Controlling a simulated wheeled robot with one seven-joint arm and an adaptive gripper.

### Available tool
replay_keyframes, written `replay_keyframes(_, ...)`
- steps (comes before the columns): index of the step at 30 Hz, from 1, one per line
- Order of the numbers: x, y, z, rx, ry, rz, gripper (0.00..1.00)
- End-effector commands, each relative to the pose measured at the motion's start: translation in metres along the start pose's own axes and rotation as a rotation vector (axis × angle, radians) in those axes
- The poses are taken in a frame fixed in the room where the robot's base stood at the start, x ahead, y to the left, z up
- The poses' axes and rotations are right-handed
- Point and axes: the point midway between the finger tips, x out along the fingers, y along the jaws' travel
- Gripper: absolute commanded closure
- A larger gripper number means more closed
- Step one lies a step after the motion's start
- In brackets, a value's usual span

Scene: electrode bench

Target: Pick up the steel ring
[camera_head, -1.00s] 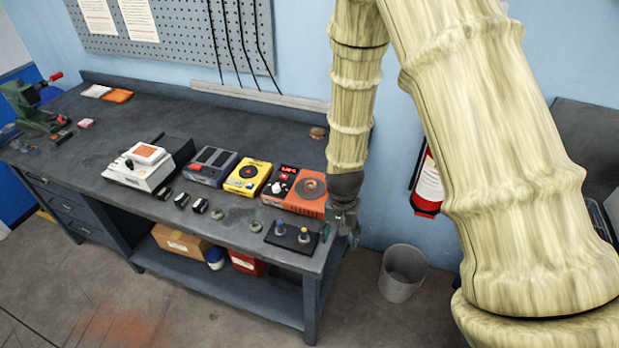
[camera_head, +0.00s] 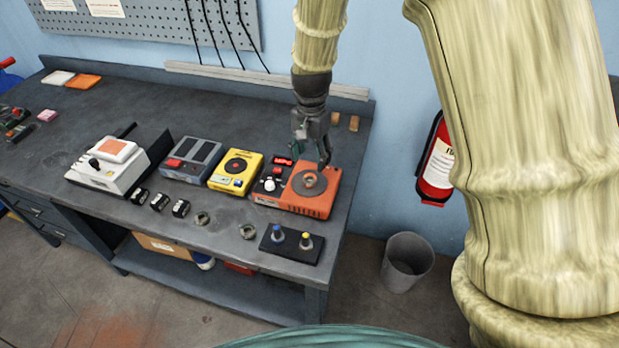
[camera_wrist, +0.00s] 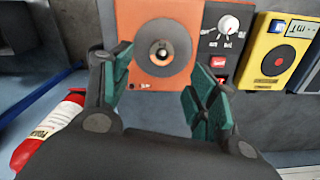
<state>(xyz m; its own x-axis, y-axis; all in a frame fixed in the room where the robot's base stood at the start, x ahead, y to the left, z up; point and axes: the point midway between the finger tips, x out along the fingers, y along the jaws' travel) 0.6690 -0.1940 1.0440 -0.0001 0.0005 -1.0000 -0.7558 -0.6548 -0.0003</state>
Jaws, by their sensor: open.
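A small ring-shaped piece (camera_head: 309,181) sits on the round dark plate of the orange device (camera_head: 318,204), at the right end of the bench. In the wrist view it shows at the centre of the grey disc (camera_wrist: 161,52). It looks like the steel ring, but its metal is hard to make out. My gripper (camera_head: 311,155) is above and just behind the orange device, pointing down. In the wrist view my gripper (camera_wrist: 160,82) has its green-padded fingers spread apart with nothing between them, and the disc lies beyond the fingertips.
A yellow device (camera_head: 236,172), a grey device (camera_head: 191,160) and a white device (camera_head: 109,166) stand to the left. Two small round pieces (camera_head: 202,218) (camera_head: 247,231) and a black tray with two knobbed pegs (camera_head: 291,244) are near the front edge. A fire extinguisher (camera_head: 436,165) hangs right.

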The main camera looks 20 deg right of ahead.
Motion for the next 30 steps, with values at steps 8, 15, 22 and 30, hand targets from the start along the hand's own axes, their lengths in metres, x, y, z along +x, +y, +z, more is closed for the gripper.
replay_keyframes(8,0.024,0.001,-0.001,0.001,-0.001,0.000,0.41)
replay_keyframes(15,0.031,0.001,-0.001,0.001,0.000,0.000,0.41)
replay_keyframes(22,0.050,-0.001,0.001,0.000,-0.001,0.001,0.41)
replay_keyframes(30,0.073,-0.001,0.002,0.000,0.000,0.000,0.41)
